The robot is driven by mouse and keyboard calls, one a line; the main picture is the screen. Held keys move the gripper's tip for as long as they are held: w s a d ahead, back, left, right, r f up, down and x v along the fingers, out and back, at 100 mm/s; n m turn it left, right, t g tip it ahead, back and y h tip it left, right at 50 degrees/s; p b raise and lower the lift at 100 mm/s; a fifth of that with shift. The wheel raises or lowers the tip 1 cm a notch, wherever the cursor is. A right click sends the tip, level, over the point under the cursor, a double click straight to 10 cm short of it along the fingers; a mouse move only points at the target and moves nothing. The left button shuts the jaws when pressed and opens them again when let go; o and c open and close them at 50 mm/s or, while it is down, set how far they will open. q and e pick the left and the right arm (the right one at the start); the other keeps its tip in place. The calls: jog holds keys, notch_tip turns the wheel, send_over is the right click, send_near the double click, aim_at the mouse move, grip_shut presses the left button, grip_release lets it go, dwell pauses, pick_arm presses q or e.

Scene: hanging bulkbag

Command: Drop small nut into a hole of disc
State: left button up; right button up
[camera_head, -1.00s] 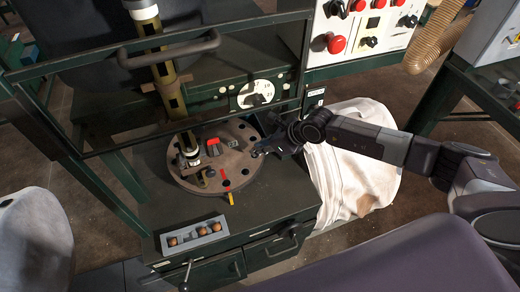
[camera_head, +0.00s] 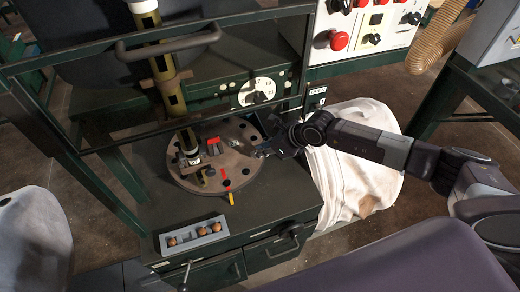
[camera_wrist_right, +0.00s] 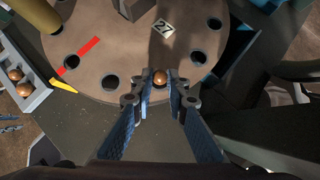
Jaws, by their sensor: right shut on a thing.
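The brown round disc (camera_head: 237,163) lies on the dark green machine table, with several dark holes around its rim. It also shows in the right wrist view (camera_wrist_right: 120,50), with a red stripe and a number plate. My right gripper (camera_head: 260,153) is at the disc's right rim. In the right wrist view its fingertips (camera_wrist_right: 160,83) are shut on a small copper-coloured nut (camera_wrist_right: 160,77), over the disc's near edge. Whether a hole lies directly beneath the nut is hidden by the nut and fingers. My left gripper is not in view.
A grey tray (camera_head: 217,238) with several copper nuts sits on the table's front left corner. A yellow pointer (camera_head: 231,198) marks the disc's front edge. A green frame bar (camera_head: 130,66) crosses above.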

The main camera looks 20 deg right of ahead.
jog(key=o, duration=0.8)
jog(key=shift+c, duration=0.2)
